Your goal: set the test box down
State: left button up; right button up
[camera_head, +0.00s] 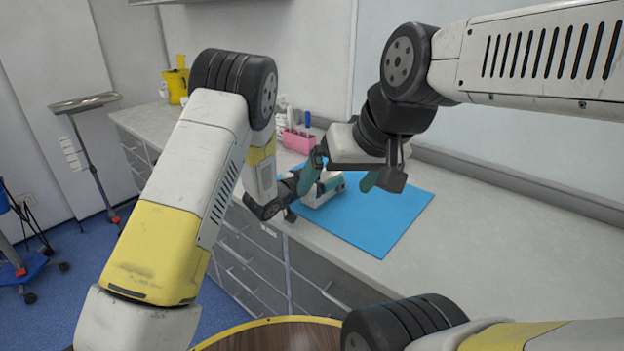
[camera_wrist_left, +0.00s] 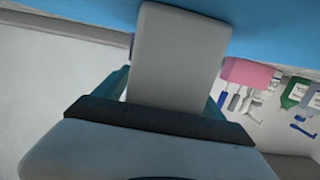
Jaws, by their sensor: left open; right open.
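The test box (camera_head: 325,193) is a pale grey-white block on the blue mat (camera_head: 385,220), partly hidden behind my grippers. In the left wrist view the box (camera_wrist_left: 180,55) runs out from between the teal fingers with its far end over the blue mat (camera_wrist_left: 75,15). My left gripper (camera_head: 312,188) is open at the left end of the box, its fingers on either side; I cannot tell whether they touch it. My right gripper (camera_head: 342,176) is open just above and beside the box, pointing down, and covers part of it.
A pink holder (camera_head: 298,141) with tools stands behind the mat and also shows in the left wrist view (camera_wrist_left: 247,74). A yellow container (camera_head: 176,82) is at the far left of the counter (camera_head: 480,240). A tray stand (camera_head: 84,102) stands at the left. The mat's right part is clear.

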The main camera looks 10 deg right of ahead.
pick_arm(q)
grip_shut()
jog(key=shift+r, duration=0.1)
